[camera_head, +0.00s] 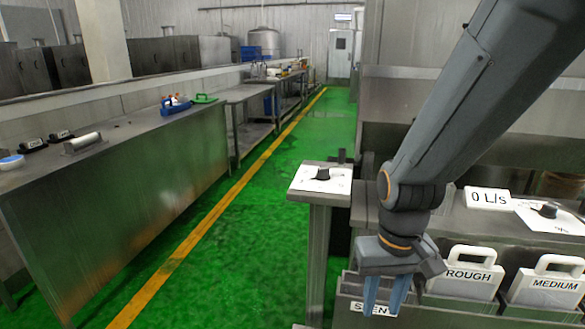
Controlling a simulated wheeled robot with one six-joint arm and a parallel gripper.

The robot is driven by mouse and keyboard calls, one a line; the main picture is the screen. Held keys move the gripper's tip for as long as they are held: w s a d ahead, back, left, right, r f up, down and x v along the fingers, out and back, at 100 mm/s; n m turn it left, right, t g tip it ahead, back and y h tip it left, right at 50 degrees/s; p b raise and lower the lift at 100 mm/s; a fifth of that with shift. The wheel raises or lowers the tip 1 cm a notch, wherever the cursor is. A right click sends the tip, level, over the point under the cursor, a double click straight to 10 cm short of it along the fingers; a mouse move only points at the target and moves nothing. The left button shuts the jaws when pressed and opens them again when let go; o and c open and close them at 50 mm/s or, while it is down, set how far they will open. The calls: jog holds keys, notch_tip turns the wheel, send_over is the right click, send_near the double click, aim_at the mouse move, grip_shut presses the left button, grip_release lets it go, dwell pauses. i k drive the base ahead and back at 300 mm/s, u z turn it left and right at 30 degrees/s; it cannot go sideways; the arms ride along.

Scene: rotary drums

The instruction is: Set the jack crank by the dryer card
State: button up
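My gripper (385,296) points down at the lower right of the view, its two blue fingers apart with nothing visible between them. It is in front of a rack holding white handled plates marked ROUGH (463,275) and MEDIUM (549,287). The fingers partly cover a label (362,308) on the rack's front, reading S, then ENT. A black knob on a white dial plate (322,175) sits on a post left of my arm. Another black knob (548,210) on a white plate is at the right edge. I cannot make out which thing is the jack crank or the dryer card.
A white sign reading 0 L/s (488,198) stands on the right bench. A long steel counter (130,200) on the left holds small items and a blue tray (176,108). Green floor (240,260) with a yellow line lies clear between.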

aim_at(323, 174)
jog(key=k, duration=0.6)
jog(key=z, duration=0.45)
jog(key=i, duration=1.05)
jog(key=u, duration=0.5)
